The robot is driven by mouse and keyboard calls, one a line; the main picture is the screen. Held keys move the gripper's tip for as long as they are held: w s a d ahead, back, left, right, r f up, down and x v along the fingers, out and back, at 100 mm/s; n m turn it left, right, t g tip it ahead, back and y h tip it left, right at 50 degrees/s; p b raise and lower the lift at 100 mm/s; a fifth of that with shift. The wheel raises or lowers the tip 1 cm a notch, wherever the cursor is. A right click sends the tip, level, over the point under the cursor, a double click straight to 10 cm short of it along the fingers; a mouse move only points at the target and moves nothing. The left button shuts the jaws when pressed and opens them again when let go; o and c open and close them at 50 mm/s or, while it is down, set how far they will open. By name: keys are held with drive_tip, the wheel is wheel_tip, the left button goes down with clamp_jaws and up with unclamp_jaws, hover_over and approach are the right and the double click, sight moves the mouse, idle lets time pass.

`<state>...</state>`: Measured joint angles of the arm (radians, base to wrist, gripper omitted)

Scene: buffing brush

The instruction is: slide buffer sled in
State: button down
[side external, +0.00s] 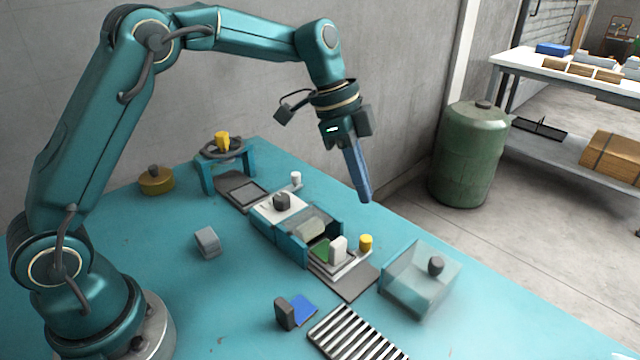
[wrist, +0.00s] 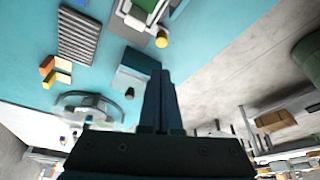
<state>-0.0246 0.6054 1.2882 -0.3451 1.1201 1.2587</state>
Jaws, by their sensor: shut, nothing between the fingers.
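My gripper (side external: 362,197) points down with its long blue-grey fingers closed together and empty, above and right of the work station. In the wrist view its fingers (wrist: 160,78) also lie together. A teal-walled housing (side external: 292,249) stands mid-table, with a white plate and dark knob (side external: 282,202) at its far-left end. At its near-right end is a white upright block (side external: 338,249) beside a green pad (side external: 322,250), over a pale base. I cannot tell for certain which part is the buffer sled. My gripper touches none of these.
A translucent box with a dark knob (side external: 436,266) stands right of the housing, near the table edge. A yellow knob (side external: 366,242), slatted rack (side external: 352,335), blue block (side external: 301,308), grey block (side external: 207,242) and teal stand (side external: 225,165) surround it. A green drum (side external: 470,155) stands beyond the table.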

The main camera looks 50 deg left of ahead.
drive_tip(key=x, duration=0.9)
drive_tip(key=shift+d+f, duration=0.1)
drive_tip(key=shift+f, duration=0.25)
drive_tip(key=shift+a, duration=2.25)
